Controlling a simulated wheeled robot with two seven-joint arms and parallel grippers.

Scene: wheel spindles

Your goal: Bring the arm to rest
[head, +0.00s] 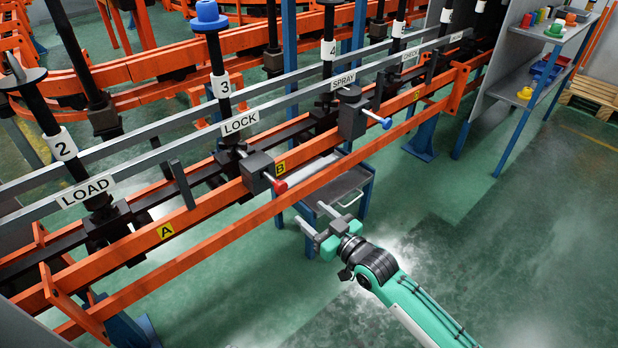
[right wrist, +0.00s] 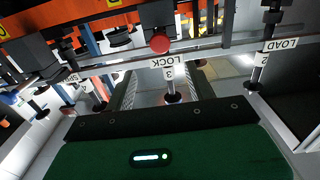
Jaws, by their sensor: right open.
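My right arm (head: 410,305) comes in from the lower right in the head view, green with a dark wrist joint. Its gripper (head: 311,214) is open and empty, its two grey fingers apart. It is held out in front of the orange rail, right of and below the red-knobbed lever (head: 280,187) at the LOCK station, with a clear gap between them. In the right wrist view the green gripper housing (right wrist: 220,155) with a lit indicator fills the bottom, and the red knob (right wrist: 160,44) shows beyond it. My left gripper is not in view.
Orange rails (head: 330,172) run diagonally past the LOAD (head: 86,191), LOCK (head: 240,123) and SPRAY (head: 343,81) signs. Spindle 3 carries a blue cap (head: 208,14). A blue-knobbed lever (head: 386,123) and a grey cart (head: 345,190) stand near. The floor at lower right is free.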

